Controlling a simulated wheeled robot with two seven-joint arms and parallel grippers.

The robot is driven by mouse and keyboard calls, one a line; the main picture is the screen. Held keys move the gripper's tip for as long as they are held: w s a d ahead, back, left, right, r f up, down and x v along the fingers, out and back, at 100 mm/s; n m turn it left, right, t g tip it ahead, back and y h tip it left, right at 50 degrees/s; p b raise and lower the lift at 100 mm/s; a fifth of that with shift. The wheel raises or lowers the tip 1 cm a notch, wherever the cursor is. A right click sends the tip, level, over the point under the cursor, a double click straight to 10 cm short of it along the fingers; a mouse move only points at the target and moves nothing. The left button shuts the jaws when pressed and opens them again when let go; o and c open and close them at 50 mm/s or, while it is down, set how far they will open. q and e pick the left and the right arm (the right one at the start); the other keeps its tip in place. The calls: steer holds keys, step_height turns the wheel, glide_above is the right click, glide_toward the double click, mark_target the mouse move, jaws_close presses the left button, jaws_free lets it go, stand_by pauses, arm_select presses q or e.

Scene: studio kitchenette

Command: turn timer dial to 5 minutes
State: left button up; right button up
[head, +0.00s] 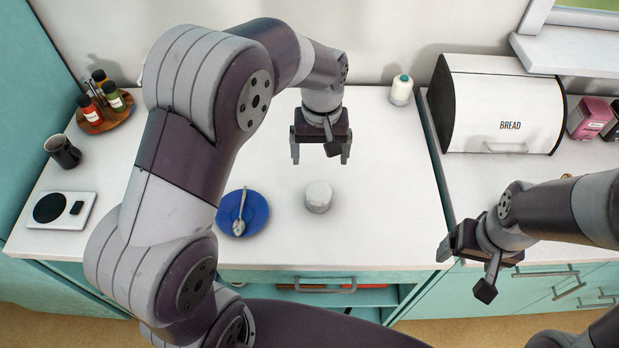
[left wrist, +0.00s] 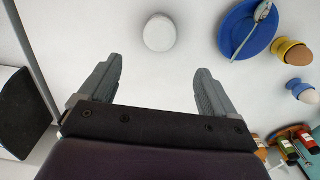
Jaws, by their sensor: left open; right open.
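A small white round object (head: 318,198), seemingly the timer, stands on the white counter near the middle. It also shows in the left wrist view (left wrist: 159,33), beyond the fingertips and roughly centred between them. Its dial marks are too small to read. My left gripper (head: 320,157) is open and empty, pointing down behind the timer and apart from it. My right gripper (head: 463,270) is open and empty, in front of the counter's front edge at the right, far from the timer.
A blue plate (head: 257,214) with a spoon lies left of the timer. The left wrist view shows a yellow egg cup (left wrist: 291,50) and a blue egg cup (left wrist: 304,91). A white bottle (head: 401,90) and bread bin (head: 500,108) stand at the back right. Counter right of the timer is clear.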

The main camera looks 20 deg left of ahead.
mark_target(319, 189)
arm_select(q)
steer(key=f, duration=0.1)
steer(key=s+f, duration=0.1)
steer(key=shift+d+f+p, duration=0.15)
steer(key=shift+f+p, duration=0.2)
steer(key=shift+f, duration=0.05)
steer(key=f, duration=0.2)
steer(key=f+p, duration=0.1)
steer(key=f, duration=0.5)
steer(key=shift+w, duration=0.4)
steer(key=shift+s+f, duration=0.15)
steer(key=shift+f, duration=0.55)
arm_select(e)
steer(key=shift+s+d+r, duration=0.1)
steer(key=shift+s+r, duration=0.05)
steer(key=shift+r, duration=0.45)
steer(key=shift+s+r, duration=0.1)
steer(key=shift+r, duration=0.45)
arm_select(q)
steer(key=shift+c, duration=0.4)
steer(key=c, duration=1)
steer(key=shift+m, duration=0.4)
